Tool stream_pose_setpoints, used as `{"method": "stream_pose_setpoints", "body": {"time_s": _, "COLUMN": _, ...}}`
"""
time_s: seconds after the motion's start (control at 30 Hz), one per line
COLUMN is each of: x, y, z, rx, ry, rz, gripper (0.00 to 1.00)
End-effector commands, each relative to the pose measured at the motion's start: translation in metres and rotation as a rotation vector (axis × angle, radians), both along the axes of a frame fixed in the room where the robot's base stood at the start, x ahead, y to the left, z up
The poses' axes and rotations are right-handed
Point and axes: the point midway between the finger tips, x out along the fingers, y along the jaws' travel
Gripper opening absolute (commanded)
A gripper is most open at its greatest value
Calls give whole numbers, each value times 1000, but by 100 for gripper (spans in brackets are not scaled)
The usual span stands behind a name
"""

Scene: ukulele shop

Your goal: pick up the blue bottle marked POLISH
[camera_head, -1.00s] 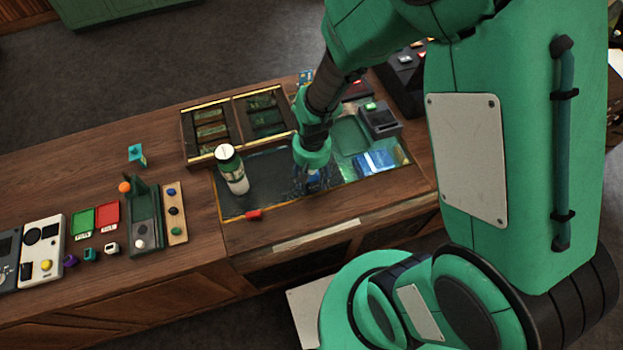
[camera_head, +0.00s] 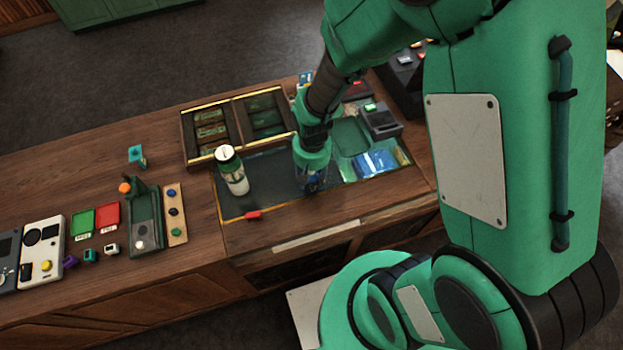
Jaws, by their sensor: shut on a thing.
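My gripper (camera_head: 311,183) points down over the dark inset mat (camera_head: 273,192) on the wooden counter. It is shut on a small dark blue thing (camera_head: 312,186), seemingly the blue bottle, mostly hidden by the fingers. No POLISH marking can be read on it. I cannot tell whether it touches the mat. A white and green bottle with a white cap (camera_head: 233,172) stands upright on the mat, to the left of my gripper and apart from it.
A wooden tray with compartments (camera_head: 184,140) lies behind the mat. Blue packets (camera_head: 375,163) and a card terminal (camera_head: 381,119) are to the right. A red item (camera_head: 253,215) lies at the mat's front edge. Small devices and a red tray (camera_head: 107,216) are at left.

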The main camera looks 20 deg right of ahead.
Motion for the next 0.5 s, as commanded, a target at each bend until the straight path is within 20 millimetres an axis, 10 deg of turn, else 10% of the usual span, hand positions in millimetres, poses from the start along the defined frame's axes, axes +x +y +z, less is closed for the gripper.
{"method": "stream_pose_setpoints", "body": {"time_s": 0.5, "x": 1, "y": 0, "z": 32, "rx": 1, "ry": -4, "rz": 0, "gripper": 8}}
